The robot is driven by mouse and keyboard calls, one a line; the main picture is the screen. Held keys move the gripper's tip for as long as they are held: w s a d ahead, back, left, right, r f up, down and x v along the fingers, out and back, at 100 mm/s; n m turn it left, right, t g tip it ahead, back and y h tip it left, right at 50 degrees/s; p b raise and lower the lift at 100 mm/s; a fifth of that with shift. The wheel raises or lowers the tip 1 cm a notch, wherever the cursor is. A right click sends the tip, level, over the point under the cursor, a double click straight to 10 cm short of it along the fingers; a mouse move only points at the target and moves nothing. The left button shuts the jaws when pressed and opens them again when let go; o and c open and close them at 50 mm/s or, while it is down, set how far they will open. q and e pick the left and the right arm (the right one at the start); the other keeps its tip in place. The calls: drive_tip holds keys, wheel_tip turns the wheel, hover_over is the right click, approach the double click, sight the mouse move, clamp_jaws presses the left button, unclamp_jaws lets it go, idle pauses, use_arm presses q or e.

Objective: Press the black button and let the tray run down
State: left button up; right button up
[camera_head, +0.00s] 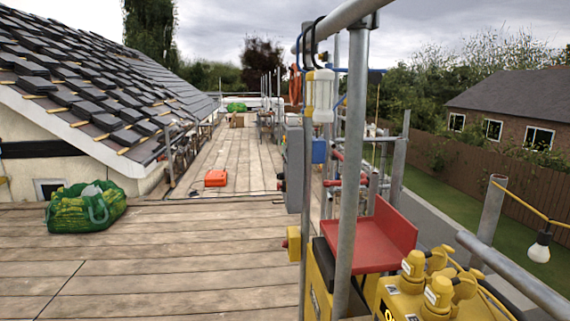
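I cannot make out for sure which part is the black button. Neither of my grippers shows in this view.
A yellow power box with plugs (438,293) stands at the lower right. Scaffold poles (352,160) cross the foreground. A green bag (86,206) and an orange case (216,178) lie on the plank deck (170,255). The tiled roof (85,85) is at left.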

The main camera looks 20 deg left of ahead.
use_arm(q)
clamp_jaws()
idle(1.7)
